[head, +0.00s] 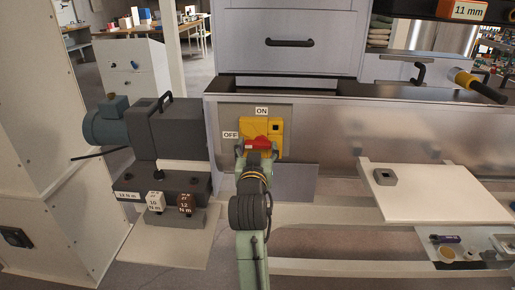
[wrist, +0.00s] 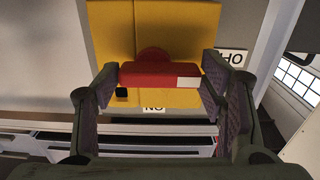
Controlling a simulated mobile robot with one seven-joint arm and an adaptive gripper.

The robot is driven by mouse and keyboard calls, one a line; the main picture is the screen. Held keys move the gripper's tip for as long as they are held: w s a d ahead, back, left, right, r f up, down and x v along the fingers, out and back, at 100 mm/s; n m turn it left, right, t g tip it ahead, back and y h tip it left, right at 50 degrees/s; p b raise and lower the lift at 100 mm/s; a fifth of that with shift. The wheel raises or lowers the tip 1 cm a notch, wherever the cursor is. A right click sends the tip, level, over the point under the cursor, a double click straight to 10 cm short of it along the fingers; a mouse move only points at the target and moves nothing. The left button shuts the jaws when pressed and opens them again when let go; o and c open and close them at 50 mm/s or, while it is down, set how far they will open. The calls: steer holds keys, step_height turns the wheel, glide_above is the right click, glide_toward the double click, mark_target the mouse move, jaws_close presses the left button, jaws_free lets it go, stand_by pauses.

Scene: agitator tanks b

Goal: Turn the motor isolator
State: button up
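The motor isolator is a yellow box (head: 275,128) on a grey panel, with a red handle (head: 259,143). In the head view an ON label (head: 262,111) sits above it and an OFF label (head: 231,135) to its left. The wrist view shows the box (wrist: 190,25) upside down. There the red handle (wrist: 150,75) lies level, its white end toward the OFF label (wrist: 232,58). My gripper (wrist: 160,85) is open, with one finger beside each end of the handle. I cannot tell whether the pads touch it. In the head view my gripper (head: 258,153) partly covers the box.
A motor (head: 110,122) with a grey housing stands left of the panel. Labelled blocks (head: 155,201) sit below it. A white board (head: 435,192) with a small grey part is at right. A drawer cabinet (head: 300,50) rises above the isolator.

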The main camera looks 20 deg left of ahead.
steer(key=o, duration=0.4)
steer(key=shift+c, duration=0.2)
steer(key=v, duration=0.7)
steer(key=shift+s, duration=0.25)
steer(key=shift+r, duration=0.1)
